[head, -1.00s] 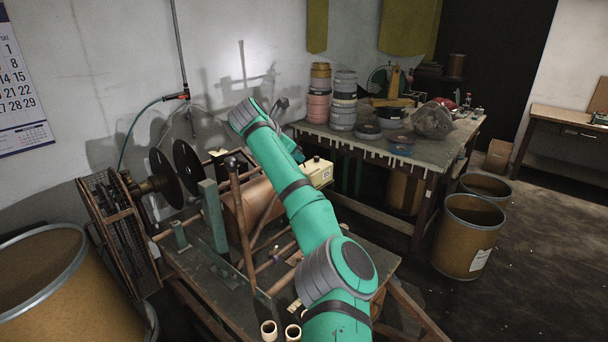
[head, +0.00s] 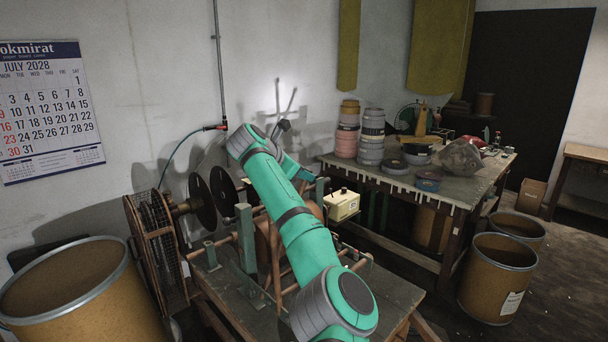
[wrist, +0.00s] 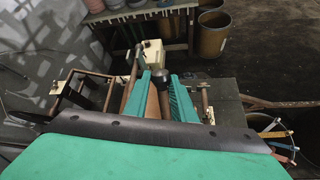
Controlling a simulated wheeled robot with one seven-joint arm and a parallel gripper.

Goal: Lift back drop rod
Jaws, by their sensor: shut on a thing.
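In the wrist view, my gripper (wrist: 160,78) has two green ribbed fingers on either side of a dark rounded knob (wrist: 159,74), which appears to be the end of the drop rod. The gripper is shut on the rod; the exact contact is hard to see. A brown shaft or roll (wrist: 152,105) shows below the knob, between the fingers.
A cream box (head: 342,205) sits at the machine's right end. Two dark discs (head: 202,203) and a wire cage (head: 155,245) stand at its left. A fibre drum (head: 75,295) is at the near left. A table with tape rolls (head: 440,190) stands behind, with drums (head: 497,280) beside it.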

